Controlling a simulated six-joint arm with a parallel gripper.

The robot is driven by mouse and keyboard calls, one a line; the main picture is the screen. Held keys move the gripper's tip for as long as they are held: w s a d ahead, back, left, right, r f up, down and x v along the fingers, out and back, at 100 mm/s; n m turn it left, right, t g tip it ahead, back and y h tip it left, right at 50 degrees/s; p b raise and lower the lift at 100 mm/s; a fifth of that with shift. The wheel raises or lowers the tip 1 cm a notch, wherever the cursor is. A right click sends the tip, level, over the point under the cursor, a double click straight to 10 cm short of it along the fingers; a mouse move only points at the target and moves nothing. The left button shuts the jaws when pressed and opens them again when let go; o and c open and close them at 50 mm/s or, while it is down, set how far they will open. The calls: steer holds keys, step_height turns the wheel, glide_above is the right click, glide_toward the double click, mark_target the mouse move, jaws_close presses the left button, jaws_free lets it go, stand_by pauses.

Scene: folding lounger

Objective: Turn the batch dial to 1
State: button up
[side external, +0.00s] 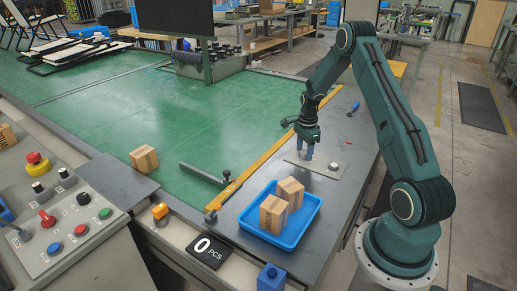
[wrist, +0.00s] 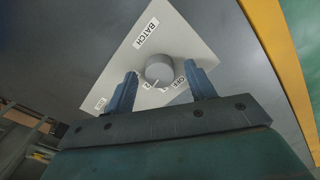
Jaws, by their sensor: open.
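The batch dial (wrist: 159,68) is a round grey knob on a pale plate (wrist: 182,32) marked BATCH. A short light mark shows at its lower edge in the wrist view. Small labels sit around it, partly hidden and too small to read surely; one looks like a 2. My gripper (wrist: 161,71) is open, with one finger to each side of the knob in this view. I cannot tell whether either finger touches it. In the side view my gripper (side external: 307,153) points down over the plate (side external: 297,160), on the grey bench.
A blue tray (side external: 246,238) with two cardboard boxes stands nearer the camera on the bench. A yellow rail (side external: 255,170) borders the green table (side external: 130,105). A display (side external: 209,250) reads 0 PCS. A button panel (side external: 60,215) is at the left.

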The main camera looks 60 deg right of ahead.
steer(key=c, duration=1)
steer(key=shift+n, duration=0.4)
steer(key=n, duration=0.3)
steer(key=shift+n, duration=2)
steer(key=o, duration=1)
